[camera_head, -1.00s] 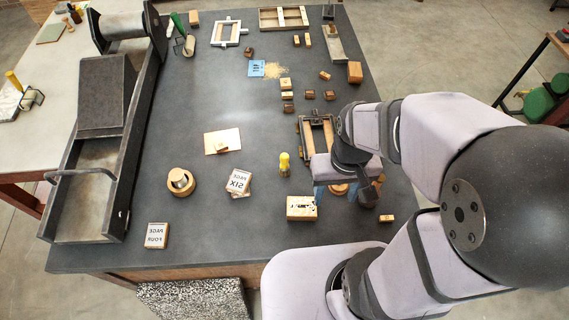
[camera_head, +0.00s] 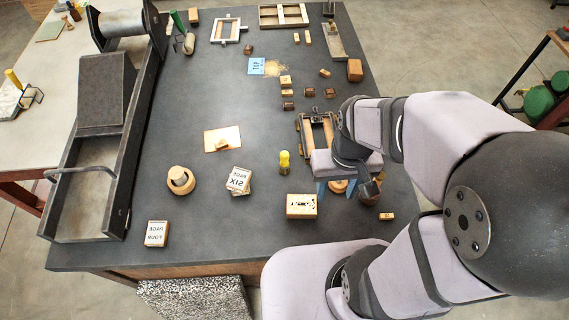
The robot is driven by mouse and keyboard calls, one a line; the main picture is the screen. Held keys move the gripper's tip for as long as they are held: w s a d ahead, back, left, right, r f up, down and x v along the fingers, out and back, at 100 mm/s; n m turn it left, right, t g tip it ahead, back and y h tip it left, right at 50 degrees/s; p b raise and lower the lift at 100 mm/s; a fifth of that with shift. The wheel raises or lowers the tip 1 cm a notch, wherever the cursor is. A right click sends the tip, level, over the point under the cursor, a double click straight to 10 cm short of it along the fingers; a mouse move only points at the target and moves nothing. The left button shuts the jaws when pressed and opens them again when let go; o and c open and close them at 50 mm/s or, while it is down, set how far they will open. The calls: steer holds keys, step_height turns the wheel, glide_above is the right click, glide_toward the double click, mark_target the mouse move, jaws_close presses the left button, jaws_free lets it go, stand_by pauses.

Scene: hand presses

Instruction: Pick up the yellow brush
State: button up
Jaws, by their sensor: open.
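The yellow brush (camera_head: 284,162) stands upright on the dark tabletop, a short yellow piece near the middle right of the table. My gripper (camera_head: 338,190) is to the right of it and slightly nearer the front edge, with its blue fingers spread apart and pointing down. The gripper is open and does not touch the brush. A round wooden piece (camera_head: 338,186) shows between the fingers; I cannot tell its height relative to them.
A wooden block with black marks (camera_head: 301,206) lies in front of the brush. A wooden frame (camera_head: 304,134) is behind my wrist. The "PAGE SIX" block (camera_head: 239,180) and a round wooden piece (camera_head: 181,180) are to the left. The table between brush and copper plate (camera_head: 222,139) is clear.

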step_height(320, 180, up, 4)
steer(key=n+t+h+b, duration=0.7)
steer(key=n+t+h, duration=0.25)
steer(key=n, duration=1.85)
glide_above(282, 165)
steer(key=s+a, duration=0.4)
steer(key=a, duration=0.1)
steer(key=shift+t+y, duration=0.25)
steer(key=f, duration=1.1)
steer(key=d+f, duration=0.1)
steer(key=f, duration=0.5)
steer(key=shift+f, duration=0.65)
steer(key=shift+p+x, duration=0.7)
steer(key=shift+x, duration=0.05)
steer(key=shift+w+d, duration=0.3)
steer(key=shift+w+d+f+p, duration=0.1)
steer(key=shift+w+d+p, duration=0.35)
steer(key=shift+p, duration=0.3)
steer(key=p+x, duration=0.2)
steer(key=x, duration=0.1)
steer(key=shift+s, duration=0.15)
steer(key=shift+w+d+f, duration=0.3)
steer(key=shift+w+f, duration=0.05)
